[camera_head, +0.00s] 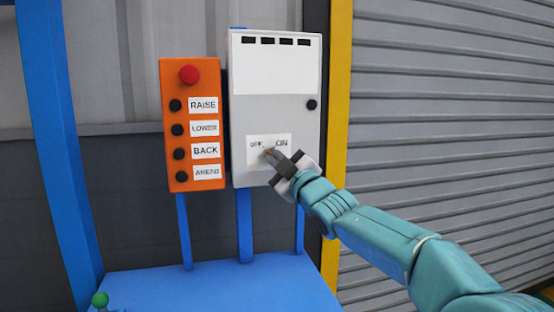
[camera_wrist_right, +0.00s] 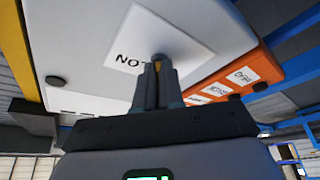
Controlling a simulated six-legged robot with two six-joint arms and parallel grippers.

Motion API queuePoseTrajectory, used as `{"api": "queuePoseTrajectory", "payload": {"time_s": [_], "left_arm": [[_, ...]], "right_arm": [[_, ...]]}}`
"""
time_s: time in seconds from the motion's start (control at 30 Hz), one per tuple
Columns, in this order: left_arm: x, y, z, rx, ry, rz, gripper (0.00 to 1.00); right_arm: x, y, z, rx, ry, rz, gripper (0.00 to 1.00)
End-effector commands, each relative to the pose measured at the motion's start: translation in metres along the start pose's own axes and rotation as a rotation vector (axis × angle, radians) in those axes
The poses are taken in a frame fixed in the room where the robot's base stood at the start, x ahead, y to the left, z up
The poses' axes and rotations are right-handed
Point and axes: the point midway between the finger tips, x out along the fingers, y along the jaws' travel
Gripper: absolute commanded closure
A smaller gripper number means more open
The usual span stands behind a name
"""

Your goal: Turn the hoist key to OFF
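The grey hoist box (camera_head: 262,115) is upright on blue posts and has a white key label (camera_head: 285,140) marked OFF on the left and ON on the right. My right gripper (camera_head: 275,159) is at this label, its fingers pointing into the box. In the right wrist view the two fingers (camera_wrist_right: 158,82) are close together around the small brownish hoist key (camera_wrist_right: 160,63), which they mostly hide. I cannot tell which mark the key points to. My left gripper is not in view.
An orange pendant (camera_head: 193,80) with a red knob (camera_head: 189,74) and buttons labelled RAISE, LOWER, BACK and AHEAD is close left of the box. A yellow post (camera_head: 339,80) and a grey shutter (camera_head: 450,100) stand to the right. A blue surface (camera_head: 220,285) lies below.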

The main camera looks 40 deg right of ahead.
Motion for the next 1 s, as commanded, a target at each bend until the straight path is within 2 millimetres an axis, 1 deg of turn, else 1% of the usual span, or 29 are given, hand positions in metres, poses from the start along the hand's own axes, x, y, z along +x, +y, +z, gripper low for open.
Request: {"api": "queuePoseTrajectory", "payload": {"time_s": [0.03,0.07,0.37,0.47,0.57,0.67,0.8,0.9,1.0], "left_arm": [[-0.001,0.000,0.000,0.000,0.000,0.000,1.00],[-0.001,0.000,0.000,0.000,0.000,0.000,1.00],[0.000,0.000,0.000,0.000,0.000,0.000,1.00],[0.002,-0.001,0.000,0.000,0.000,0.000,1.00],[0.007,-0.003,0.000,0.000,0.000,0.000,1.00],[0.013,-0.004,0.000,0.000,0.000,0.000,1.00],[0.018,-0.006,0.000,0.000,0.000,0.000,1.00],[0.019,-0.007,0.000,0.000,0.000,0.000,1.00],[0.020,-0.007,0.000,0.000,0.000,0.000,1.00]], "right_arm": [[0.001,0.006,-0.006,0.000,0.015,0.012,0.74],[0.001,0.005,-0.006,0.000,0.014,0.012,0.68],[0.000,0.003,-0.003,0.000,0.008,0.006,0.68],[-0.007,0.002,-0.002,0.000,0.006,0.006,0.68],[-0.024,0.002,-0.001,-0.001,0.007,0.007,0.68],[-0.049,0.002,-0.001,-0.002,0.007,0.008,0.68],[-0.088,0.001,-0.002,-0.003,0.007,0.008,0.68],[-0.113,0.002,-0.003,-0.004,0.008,0.009,0.68],[-0.134,0.002,-0.003,-0.003,0.008,0.009,0.68]]}}
